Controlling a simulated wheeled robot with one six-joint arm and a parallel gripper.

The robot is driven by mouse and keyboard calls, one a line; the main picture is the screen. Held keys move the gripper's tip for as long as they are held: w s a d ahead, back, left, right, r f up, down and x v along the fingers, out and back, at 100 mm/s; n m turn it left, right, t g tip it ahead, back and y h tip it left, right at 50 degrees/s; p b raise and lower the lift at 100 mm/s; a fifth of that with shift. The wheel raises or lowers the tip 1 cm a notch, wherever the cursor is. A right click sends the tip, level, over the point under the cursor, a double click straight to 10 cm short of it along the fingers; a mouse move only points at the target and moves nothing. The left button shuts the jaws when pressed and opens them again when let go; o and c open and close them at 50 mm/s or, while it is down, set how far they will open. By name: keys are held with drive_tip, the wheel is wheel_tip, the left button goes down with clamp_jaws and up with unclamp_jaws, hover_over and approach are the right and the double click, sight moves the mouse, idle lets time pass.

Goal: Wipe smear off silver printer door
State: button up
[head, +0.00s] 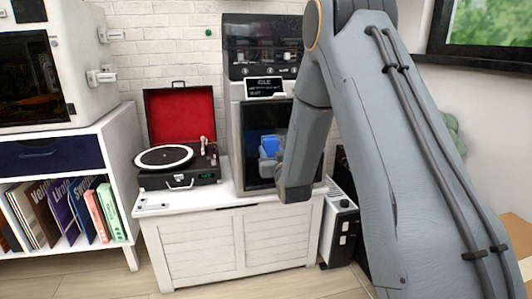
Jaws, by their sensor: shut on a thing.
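The silver printer (238,120) stands on a white chest, with a black top section and a small lit screen. Its dark door (254,122) faces me and looks shut. My gripper (268,155) is in front of the lower part of this door, partly hidden by my own arm. It is shut on a blue wiping thing (268,142), perhaps a cloth or sponge. The blue thing is at or close to the door; I cannot tell whether it touches. I cannot make out a smear on the visible part of the door. My arm hides the printer's right side.
An open record player (178,180) with a red-lined lid stands left of the printer on the white chest (200,240). A white machine (82,55) sits on a shelf unit (120,150) at far left. A dark box-like unit (342,225) stands right of the chest.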

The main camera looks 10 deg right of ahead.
sight(265, 143)
drive_tip(key=shift+d, duration=4.9)
drive_tip(key=shift+a+r+p, duration=0.3)
drive_tip(key=shift+a+p, duration=0.05)
drive_tip(key=shift+a, duration=0.35)
drive_tip(key=shift+a+r+p, duration=0.3)
drive_tip(key=shift+a+p, duration=0.05)
drive_tip(key=shift+a, duration=0.35)
drive_tip(key=shift+a+r+p, duration=0.3)
drive_tip(key=shift+a+p, duration=0.05)
drive_tip(key=shift+a, duration=0.35)
drive_tip(key=shift+w+a, duration=0.1)
drive_tip(key=shift+a, duration=3.9)
drive_tip(key=shift+r+p, duration=0.9)
drive_tip(key=shift+d, duration=4.2)
drive_tip(key=d, duration=0.3)
drive_tip(key=shift+d, duration=0.4)
